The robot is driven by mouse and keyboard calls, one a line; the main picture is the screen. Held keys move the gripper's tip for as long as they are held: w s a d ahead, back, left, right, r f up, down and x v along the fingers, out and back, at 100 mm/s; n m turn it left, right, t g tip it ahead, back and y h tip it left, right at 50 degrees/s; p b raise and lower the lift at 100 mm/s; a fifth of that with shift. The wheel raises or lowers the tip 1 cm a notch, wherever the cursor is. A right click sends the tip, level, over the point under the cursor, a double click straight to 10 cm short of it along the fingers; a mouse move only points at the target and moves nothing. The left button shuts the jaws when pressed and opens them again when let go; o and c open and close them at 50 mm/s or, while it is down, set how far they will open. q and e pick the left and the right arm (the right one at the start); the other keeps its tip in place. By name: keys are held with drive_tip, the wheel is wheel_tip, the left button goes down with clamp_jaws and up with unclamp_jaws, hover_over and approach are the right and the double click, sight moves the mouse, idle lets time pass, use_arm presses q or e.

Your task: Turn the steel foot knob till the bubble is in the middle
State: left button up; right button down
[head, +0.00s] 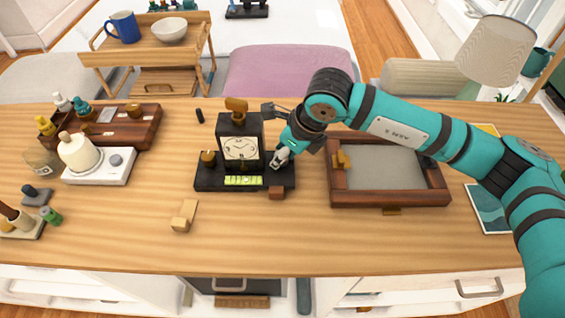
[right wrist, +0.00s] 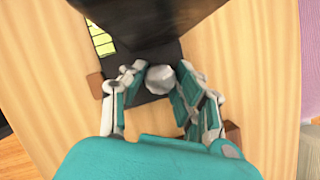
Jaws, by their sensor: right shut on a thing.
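The black clock (head: 240,148) with a white dial stands on a black base (head: 212,178) on the wooden table. A yellow-green level vial (head: 243,180) lies along the front of the base; its bubble is too small to make out. My right gripper (head: 279,158) is at the base's right end. In the right wrist view its two fingers (right wrist: 160,82) are closed around the pale steel foot knob (right wrist: 161,79). The vial (right wrist: 101,38) also shows there, at upper left. My left gripper is in neither view.
A wooden-framed tray (head: 388,200) stands right of the clock. A small wooden block (head: 184,216) lies in front. At left are a white device (head: 100,168) and a dark wooden rack (head: 140,122). The front middle of the table is clear.

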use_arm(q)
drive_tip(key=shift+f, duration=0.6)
use_arm(e)
drive_tip(key=shift+n, duration=0.3)
drive_tip(key=c, duration=1.2)
unclamp_jaws()
drive_tip(key=shift+c, duration=0.2)
drive_tip(key=shift+r, duration=0.15)
drive_tip(key=v, duration=1.1)
drive_tip(key=shift+d+r, duration=0.2)
drive_tip(key=shift+r, duration=0.2)
